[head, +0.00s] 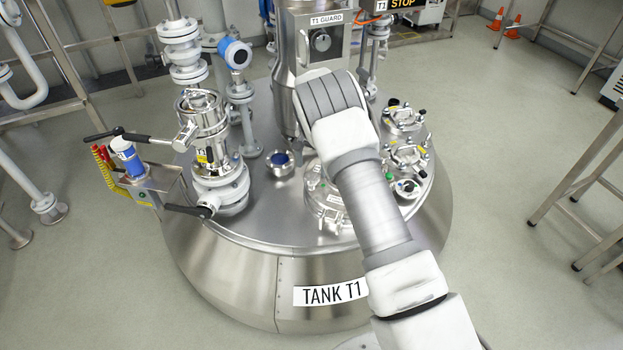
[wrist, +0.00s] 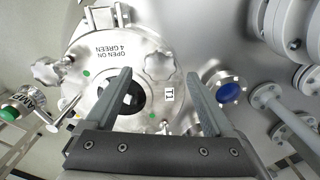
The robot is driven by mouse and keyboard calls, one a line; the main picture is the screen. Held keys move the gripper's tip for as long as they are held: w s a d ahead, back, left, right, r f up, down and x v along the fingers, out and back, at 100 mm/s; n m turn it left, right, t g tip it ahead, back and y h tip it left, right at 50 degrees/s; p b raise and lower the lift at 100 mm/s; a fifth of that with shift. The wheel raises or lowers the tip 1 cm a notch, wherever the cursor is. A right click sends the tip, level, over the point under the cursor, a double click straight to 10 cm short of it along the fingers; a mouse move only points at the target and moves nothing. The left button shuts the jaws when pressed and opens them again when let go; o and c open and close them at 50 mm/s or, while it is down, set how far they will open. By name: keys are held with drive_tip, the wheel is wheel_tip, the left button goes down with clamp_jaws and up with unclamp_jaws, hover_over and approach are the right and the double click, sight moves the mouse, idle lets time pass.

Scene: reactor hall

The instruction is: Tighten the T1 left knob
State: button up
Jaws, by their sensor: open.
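The round metal T1 lid (wrist: 110,60) fills the middle of the wrist view, its "OPEN ON 4 GREEN" text upside down. A grey lobed knob (wrist: 158,65) near its right side lies between the fingertips of my gripper (wrist: 158,75). This knob is on the side towards the blue sight glass, which is left of the lid in the head view. My gripper is open and empty; contact cannot be told. Another lobed knob (wrist: 50,73) is at the lid's left. Green dots show by the knobs. In the head view my arm partly hides the lid (head: 318,200).
The blue-centred sight glass (wrist: 229,90) is close to my right finger. Flanged pipes (wrist: 280,110) stand further right. A sample fitting (wrist: 25,100) is at the left. In the head view the T1 guard housing (head: 310,60) rises behind the lid, and valves (head: 205,150) stand left.

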sight(312, 176)
drive_tip(key=n, duration=0.7)
drive_tip(key=shift+b, duration=0.35)
drive_tip(key=n, duration=2.1)
drive_tip(key=shift+p, duration=0.4)
drive_tip(key=shift+f+n, duration=0.35)
drive_tip(key=shift+n, duration=0.05)
drive_tip(key=shift+f+b, duration=1.8)
drive_tip(key=shift+f, duration=0.85)
